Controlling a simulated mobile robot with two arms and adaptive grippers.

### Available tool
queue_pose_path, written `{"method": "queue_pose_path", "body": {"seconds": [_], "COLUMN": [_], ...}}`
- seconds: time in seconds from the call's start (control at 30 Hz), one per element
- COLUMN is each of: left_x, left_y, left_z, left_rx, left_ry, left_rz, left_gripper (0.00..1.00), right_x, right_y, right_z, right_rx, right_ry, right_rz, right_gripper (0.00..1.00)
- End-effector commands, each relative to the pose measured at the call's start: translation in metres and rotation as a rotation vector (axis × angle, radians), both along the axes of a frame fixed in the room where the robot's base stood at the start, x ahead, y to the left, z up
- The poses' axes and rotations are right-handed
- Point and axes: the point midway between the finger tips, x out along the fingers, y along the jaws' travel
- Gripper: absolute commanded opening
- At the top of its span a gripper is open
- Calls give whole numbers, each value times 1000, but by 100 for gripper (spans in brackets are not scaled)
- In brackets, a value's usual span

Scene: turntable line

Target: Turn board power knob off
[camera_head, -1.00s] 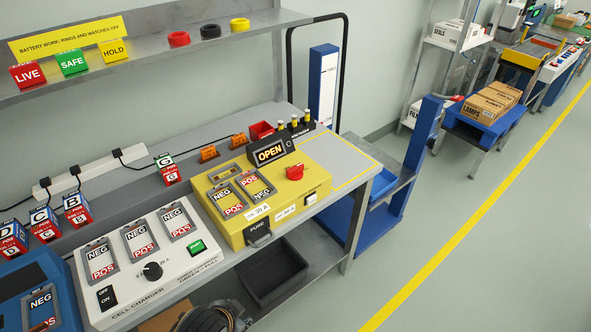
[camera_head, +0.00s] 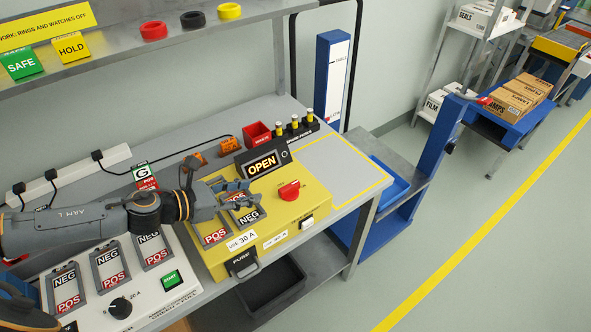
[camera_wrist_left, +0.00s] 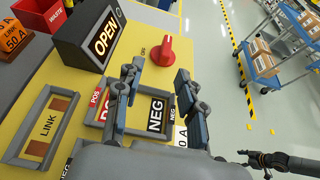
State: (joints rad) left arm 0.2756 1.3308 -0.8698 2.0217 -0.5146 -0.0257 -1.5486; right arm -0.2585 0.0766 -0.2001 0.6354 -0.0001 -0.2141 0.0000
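The red power knob (camera_head: 289,190) stands on the top right of the yellow board (camera_head: 283,215). It also shows in the left wrist view (camera_wrist_left: 152,51), beyond my fingers. The display (camera_head: 262,162) behind it reads OPEN. My left gripper (camera_head: 248,190) is over the board's NEG/POS slots, left of the knob and apart from it. In the left wrist view its two fingers (camera_wrist_left: 158,85) are spread with nothing between them. My right gripper is not seen in the head view; a dark arm at the right edge of the left wrist view shows no clear fingers.
A white cell charger (camera_head: 130,290) with NEG/POS slots and a black knob lies left of the board. A red bin (camera_head: 257,134) and a rack of yellow-topped fuses stand behind. The marked grey area (camera_head: 340,165) right of the board is clear.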

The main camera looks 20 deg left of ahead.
Motion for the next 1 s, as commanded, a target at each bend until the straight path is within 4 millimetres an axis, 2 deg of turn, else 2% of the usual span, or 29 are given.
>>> {"method": "queue_pose_path", "body": {"seconds": [0.07, 0.17, 0.3, 0.4, 0.47, 0.63, 0.73, 0.87, 1.0], "left_x": [4, 12, 29, 43, 52, 75, 86, 94, 98], "left_y": [-3, -10, -24, -36, -43, -61, -69, -76, -79], "left_z": [2, 0, -9, -17, -23, -37, -44, -50, -52], "left_rx": [-3, -7, -7, -7, -9, -7, -7, -6, -5], "left_ry": [-1, -2, -2, -2, -1, 0, 0, 1, 1], "left_rz": [-1, 1, 1, -2, 1, 1, 1, 0, 0], "left_gripper": [39, 39, 39, 39, 39, 39, 39, 39, 39], "right_x": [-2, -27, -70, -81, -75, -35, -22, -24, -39], "right_y": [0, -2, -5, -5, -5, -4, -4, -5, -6], "right_z": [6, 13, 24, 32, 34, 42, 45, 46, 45], "right_rx": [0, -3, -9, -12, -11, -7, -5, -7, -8], "right_ry": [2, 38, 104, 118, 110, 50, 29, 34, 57], "right_rz": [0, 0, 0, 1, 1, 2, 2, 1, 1], "right_gripper": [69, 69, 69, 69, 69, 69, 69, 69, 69]}}
